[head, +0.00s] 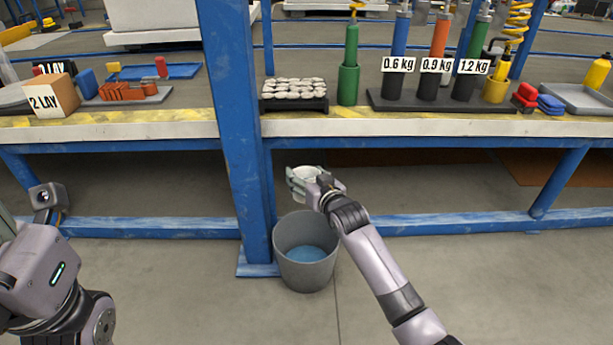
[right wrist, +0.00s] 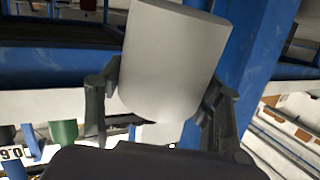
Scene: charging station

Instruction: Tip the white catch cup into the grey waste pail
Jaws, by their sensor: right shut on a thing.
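The white catch cup (head: 303,177) is in my right gripper (head: 312,183), above the far part of the grey waste pail. In the right wrist view the cup (right wrist: 172,60) sits between the two dark fingers of the gripper (right wrist: 160,105), tilted in the picture. The cup's inside is hard to make out. The grey waste pail (head: 305,268) stands on the floor beside the blue post, with something blue at its bottom. My left arm shows at the left edge of the head view; its gripper fingers are not seen.
A blue post (head: 238,120) rises just left of the pail. The bench edge (head: 420,128) runs behind the cup, with a green cylinder (head: 350,65), labelled cylinders and a black tray of pale pieces (head: 294,103) on it. The floor right of the pail is clear.

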